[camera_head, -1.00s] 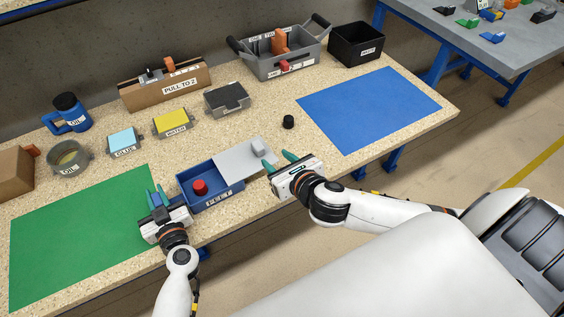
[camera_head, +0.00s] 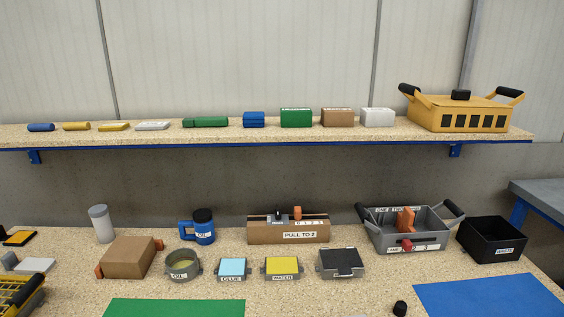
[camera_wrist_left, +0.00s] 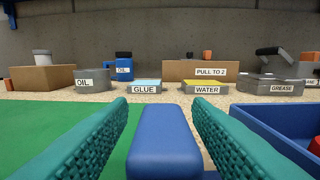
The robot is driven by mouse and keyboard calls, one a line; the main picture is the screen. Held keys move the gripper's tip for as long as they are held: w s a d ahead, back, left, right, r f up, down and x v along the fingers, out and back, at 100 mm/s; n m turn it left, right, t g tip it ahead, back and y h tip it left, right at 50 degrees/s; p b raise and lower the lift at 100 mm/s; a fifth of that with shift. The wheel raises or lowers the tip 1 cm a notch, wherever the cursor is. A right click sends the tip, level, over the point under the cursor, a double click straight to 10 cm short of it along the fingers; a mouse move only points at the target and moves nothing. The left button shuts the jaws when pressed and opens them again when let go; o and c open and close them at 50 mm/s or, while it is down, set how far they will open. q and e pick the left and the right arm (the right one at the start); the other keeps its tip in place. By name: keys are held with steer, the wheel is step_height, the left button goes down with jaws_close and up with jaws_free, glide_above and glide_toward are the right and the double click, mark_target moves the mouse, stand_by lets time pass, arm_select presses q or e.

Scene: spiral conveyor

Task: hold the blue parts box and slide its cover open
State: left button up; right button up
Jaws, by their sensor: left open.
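The blue parts box (camera_wrist_left: 285,118) shows in part at the right of the left wrist view, its inside uncovered at this end. A bit of a red item (camera_wrist_left: 315,146) shows inside it. My left gripper (camera_wrist_left: 160,101) has its two teal fingers spread either side of a rounded blue block (camera_wrist_left: 165,145); gaps show on both sides. Whether this block joins the box is hidden. The box's cover is in neither present view. The head view shows neither gripper nor box.
A green mat (camera_head: 175,308) and a blue mat (camera_head: 490,296) lie on the bench. Behind stand the glue (camera_head: 232,269) and water (camera_head: 282,268) containers, a "PULL TO 2" box (camera_head: 288,232), a grey tote (camera_head: 385,237) and a black waste bin (camera_head: 492,240). A shelf (camera_head: 300,135) runs above.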

arm_select(q)
steer(key=s, duration=1.2)
steer(key=shift+d, duration=0.3)
